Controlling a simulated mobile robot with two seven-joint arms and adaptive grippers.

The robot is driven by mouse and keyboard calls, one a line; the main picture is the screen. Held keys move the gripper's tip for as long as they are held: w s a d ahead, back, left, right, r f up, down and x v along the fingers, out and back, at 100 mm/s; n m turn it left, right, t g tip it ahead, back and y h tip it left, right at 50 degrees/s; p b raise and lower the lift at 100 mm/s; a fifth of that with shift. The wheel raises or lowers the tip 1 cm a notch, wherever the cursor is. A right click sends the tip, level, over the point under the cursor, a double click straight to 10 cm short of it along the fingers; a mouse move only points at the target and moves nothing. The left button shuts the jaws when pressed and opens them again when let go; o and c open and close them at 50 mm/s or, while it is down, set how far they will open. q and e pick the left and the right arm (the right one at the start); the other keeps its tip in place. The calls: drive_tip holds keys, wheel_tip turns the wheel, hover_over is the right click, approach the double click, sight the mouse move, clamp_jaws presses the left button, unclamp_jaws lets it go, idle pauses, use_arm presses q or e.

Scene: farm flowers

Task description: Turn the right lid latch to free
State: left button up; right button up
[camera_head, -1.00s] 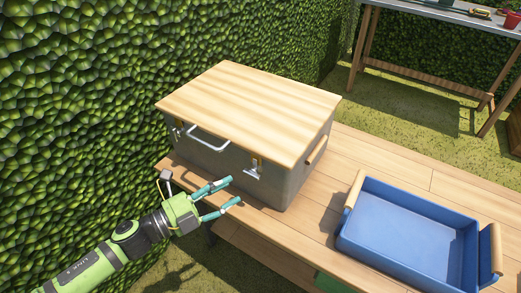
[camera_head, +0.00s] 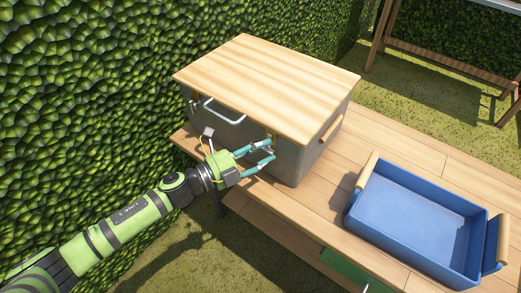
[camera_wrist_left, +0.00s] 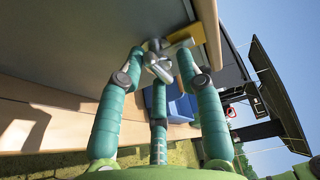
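The grey metal box (camera_head: 291,160) with a pale wooden lid (camera_head: 265,85) stands on the wooden bench. The right lid latch (camera_head: 273,138) is on its front under the lid edge and is partly hidden by my fingers. In the left wrist view the latch (camera_wrist_left: 157,62) is a metal piece on a yellow plate. My left gripper (camera_head: 271,150) is at this latch, its teal fingers apart on either side of it. Whether a finger touches the latch I cannot tell. In the wrist view the left gripper (camera_wrist_left: 160,65) shows the same. My right gripper is not in view.
A metal carry handle (camera_head: 224,113) sticks out of the box front, left of the gripper. A blue tray (camera_head: 415,215) with wooden handles stands on the bench (camera_head: 330,190) at the right. A hedge (camera_head: 80,110) rises behind and left.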

use_arm(q)
clamp_jaws()
